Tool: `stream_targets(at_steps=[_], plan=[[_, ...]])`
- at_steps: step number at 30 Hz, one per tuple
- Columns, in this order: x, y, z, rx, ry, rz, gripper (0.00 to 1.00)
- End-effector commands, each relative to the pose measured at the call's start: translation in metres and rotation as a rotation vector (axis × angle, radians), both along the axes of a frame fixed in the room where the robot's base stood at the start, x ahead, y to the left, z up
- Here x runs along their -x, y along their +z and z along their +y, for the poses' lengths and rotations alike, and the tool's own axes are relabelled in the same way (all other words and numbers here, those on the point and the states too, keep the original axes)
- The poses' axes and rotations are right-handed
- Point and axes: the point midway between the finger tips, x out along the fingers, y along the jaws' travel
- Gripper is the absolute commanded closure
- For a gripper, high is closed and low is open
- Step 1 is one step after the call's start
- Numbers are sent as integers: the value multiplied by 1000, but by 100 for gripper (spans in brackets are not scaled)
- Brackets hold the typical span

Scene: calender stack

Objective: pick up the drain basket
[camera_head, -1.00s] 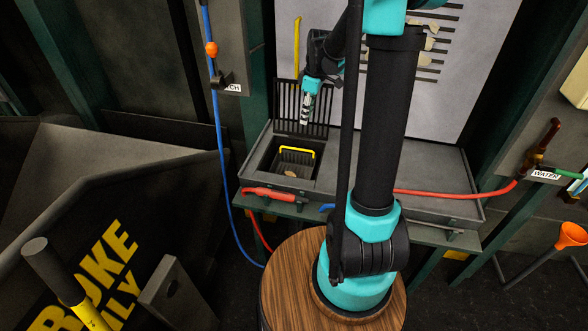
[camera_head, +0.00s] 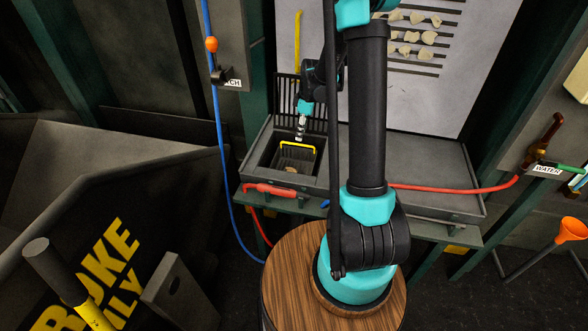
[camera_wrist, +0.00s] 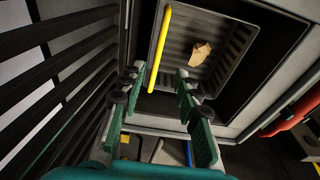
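The drain basket is a dark slatted basket (camera_head: 297,163) with a yellow handle bar (camera_head: 298,146), set in the square well at the bench's left end. In the wrist view the basket (camera_wrist: 222,62) holds a small tan lump (camera_wrist: 200,54). My gripper (camera_head: 300,136) is above the handle, pointing down. In the wrist view my gripper (camera_wrist: 159,78) is open, and the yellow handle (camera_wrist: 160,48) appears between its two green fingers. I cannot tell whether either finger touches the handle.
A black slatted rack (camera_head: 286,100) stands upright right behind the well. A red-handled tool (camera_head: 270,189) lies along the bench's front edge. A red hose (camera_head: 450,189) crosses the right side. The grey bench top (camera_head: 430,170) right of my arm is mostly clear.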

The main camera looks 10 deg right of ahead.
Motion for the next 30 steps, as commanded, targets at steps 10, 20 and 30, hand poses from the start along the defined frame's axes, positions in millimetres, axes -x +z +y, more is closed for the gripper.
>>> stream_targets(at_steps=[10,20,30], plan=[[-8,-34,5,0,0,0,67],[-9,-53,8,0,0,0,67],[-9,-53,8,0,0,0,93]])
